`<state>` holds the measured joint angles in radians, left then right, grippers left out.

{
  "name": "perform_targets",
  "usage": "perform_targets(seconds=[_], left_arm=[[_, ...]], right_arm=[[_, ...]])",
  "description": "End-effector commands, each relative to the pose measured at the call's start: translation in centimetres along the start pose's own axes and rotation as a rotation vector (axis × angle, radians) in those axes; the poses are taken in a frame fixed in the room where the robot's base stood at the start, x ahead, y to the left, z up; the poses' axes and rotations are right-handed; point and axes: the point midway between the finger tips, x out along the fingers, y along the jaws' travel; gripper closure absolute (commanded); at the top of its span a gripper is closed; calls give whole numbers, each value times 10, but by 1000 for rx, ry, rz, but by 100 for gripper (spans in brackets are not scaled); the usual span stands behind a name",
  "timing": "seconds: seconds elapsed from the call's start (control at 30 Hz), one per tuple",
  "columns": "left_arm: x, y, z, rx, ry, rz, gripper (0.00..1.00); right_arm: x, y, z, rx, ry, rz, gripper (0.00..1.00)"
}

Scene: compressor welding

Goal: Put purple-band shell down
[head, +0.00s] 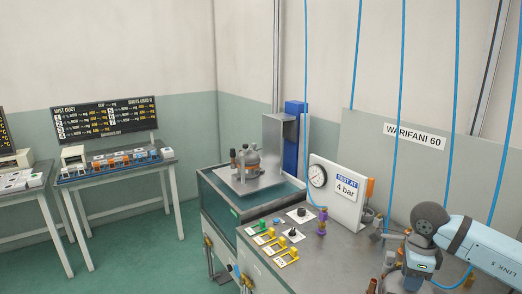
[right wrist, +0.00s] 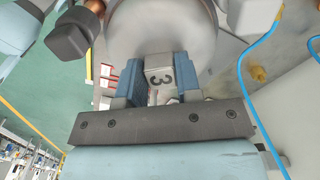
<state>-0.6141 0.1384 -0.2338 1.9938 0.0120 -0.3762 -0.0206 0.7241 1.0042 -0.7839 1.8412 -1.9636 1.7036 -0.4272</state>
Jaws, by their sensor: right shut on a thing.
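My right gripper (right wrist: 159,78) is shut on a pale tab marked "3" (right wrist: 160,77) in the right wrist view. The tab sits against a rounded grey metal shell (right wrist: 165,28), which is cut off by the top edge. No purple band shows on the part of the shell in view. In the head view my right arm comes in at the lower right, over the right end of the bench; its fingertips and the held shell cannot be made out clearly there. My left gripper is not in view.
A grey compressor-like body (head: 246,163) stands over a water tank (head: 222,197). The bench (head: 335,262) carries a gauge panel (head: 337,191), a purple fitting (head: 321,222) and several yellow clamps on white plates. Blue hoses hang down. A table with colored bins (head: 118,160) stands left.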

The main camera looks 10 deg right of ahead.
Motion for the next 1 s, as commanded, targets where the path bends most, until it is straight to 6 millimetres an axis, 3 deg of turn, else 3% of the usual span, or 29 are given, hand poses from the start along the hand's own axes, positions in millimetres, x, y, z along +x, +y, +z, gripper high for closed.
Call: perform_targets(seconds=[0.7, 1.0], left_arm=[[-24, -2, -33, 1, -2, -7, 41], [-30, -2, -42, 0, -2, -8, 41]], right_arm=[[-17, 96, 94, -1506, -1, -5, 100], [-22, 127, 113, -1965, 2, -6, 100]])
